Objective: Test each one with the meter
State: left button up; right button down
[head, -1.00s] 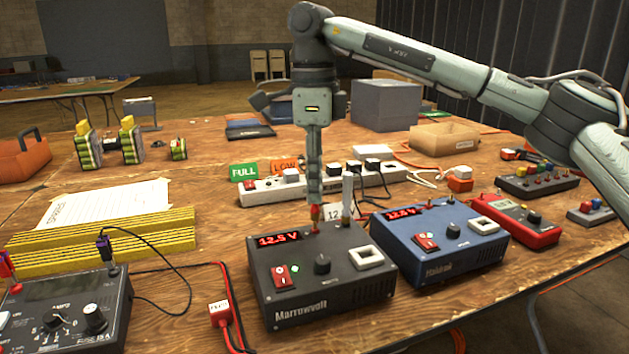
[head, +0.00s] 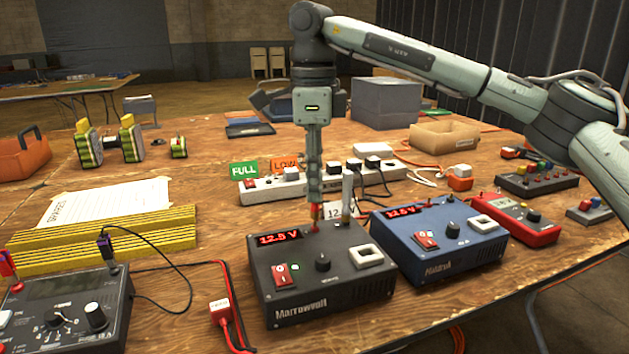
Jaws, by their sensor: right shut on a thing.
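My right gripper (head: 316,204) points straight down over the back edge of the black Marrowvolt charger (head: 335,285). It is shut on a small red and brass-coloured piece (head: 317,213), mostly hidden by the fingers, right at the charger's red terminal. I cannot tell whether the piece touches it. A grey upright piece (head: 347,195) stands just right of the gripper. The Marrowvolt display reads 12.5 V. The blue charger (head: 435,245) beside it also has a lit red display. A red hand meter (head: 515,217) lies to its right. My left gripper is not in view.
A dark instrument with knobs (head: 70,315) is at the front left, near yellow ribbed strips (head: 110,240) and a paper sheet (head: 105,207). A white power strip (head: 265,188), FULL card (head: 243,170) and several battery packs (head: 130,143) are farther back. Cables cross the table.

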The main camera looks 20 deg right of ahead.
jog(key=shift+f, duration=0.6)
dwell(0.7)
jog(key=shift+f, duration=0.25)
dwell(0.6)
jog(key=c, duration=1.5)
grip_release()
jog(key=shift+o, duration=0.2)
jog(key=o, duration=0.3)
